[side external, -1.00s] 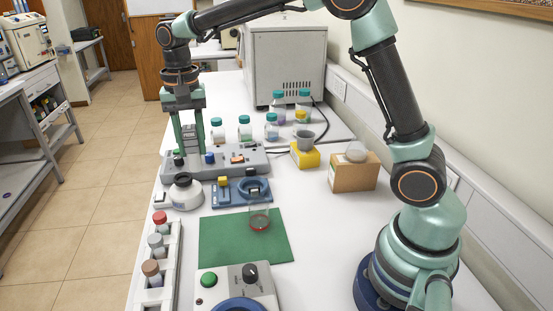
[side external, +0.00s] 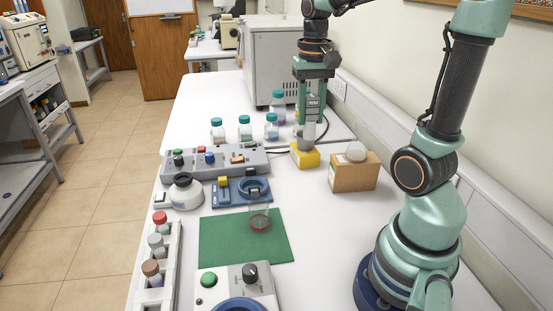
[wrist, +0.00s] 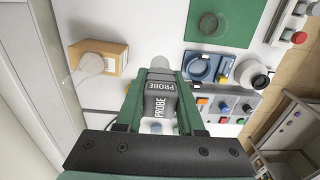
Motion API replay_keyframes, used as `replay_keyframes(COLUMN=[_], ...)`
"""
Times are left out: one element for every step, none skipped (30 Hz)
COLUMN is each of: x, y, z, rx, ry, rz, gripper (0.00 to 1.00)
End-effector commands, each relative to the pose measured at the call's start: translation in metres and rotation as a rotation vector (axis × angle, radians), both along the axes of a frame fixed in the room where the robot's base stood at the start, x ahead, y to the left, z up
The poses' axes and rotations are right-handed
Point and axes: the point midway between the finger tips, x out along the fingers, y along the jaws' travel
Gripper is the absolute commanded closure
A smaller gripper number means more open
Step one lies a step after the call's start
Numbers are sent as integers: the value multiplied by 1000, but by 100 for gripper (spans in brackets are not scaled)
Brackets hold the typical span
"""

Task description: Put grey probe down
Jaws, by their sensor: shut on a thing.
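The grey probe (side external: 311,106) is held upright between the two green fingers of my gripper (side external: 311,118). In the wrist view the probe (wrist: 160,100) shows its "PROBE" lettering, with a finger of my gripper (wrist: 160,108) on each side. My gripper is shut on it. In the side view the probe is over the yellow block (side external: 305,157) with the grey cup on top. The probe's lower end overlaps the cup, and I cannot tell whether it is inside it or touching.
A cardboard box (side external: 354,176) with a round clear dish stands right of the yellow block. Several teal-capped bottles (side external: 245,128) stand to the left and behind. The grey control box (side external: 216,160) is to the left. The green mat (side external: 225,240) holds a glass beaker (side external: 259,219).

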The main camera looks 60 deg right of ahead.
Motion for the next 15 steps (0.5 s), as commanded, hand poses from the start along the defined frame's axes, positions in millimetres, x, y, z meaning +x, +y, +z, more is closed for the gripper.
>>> replay_keyframes(x=[-8,-12,-15,-17,-18,-19,-20,-20,-20,-21,-20,-20,-21,-20,-20], y=[-4,-6,-7,-8,-9,-9,-9,-9,-8,-8,-8,-8,-8,-8,-8], z=[-1,-2,-3,-5,-7,-11,-16,-21,-30,-37,-45,-54,-62,-69,-79], rx=[-1,-1,0,1,1,1,2,2,3,3,4,4,4,4,4], ry=[-1,-2,0,1,1,2,4,4,6,6,7,7,8,7,8], rz=[-5,-5,-4,-3,-3,-2,-2,-1,-1,-1,-1,-1,-1,-1,-1], gripper=[100,100,100,100,100,100,100,100,100,100,100,100,100,100,100])
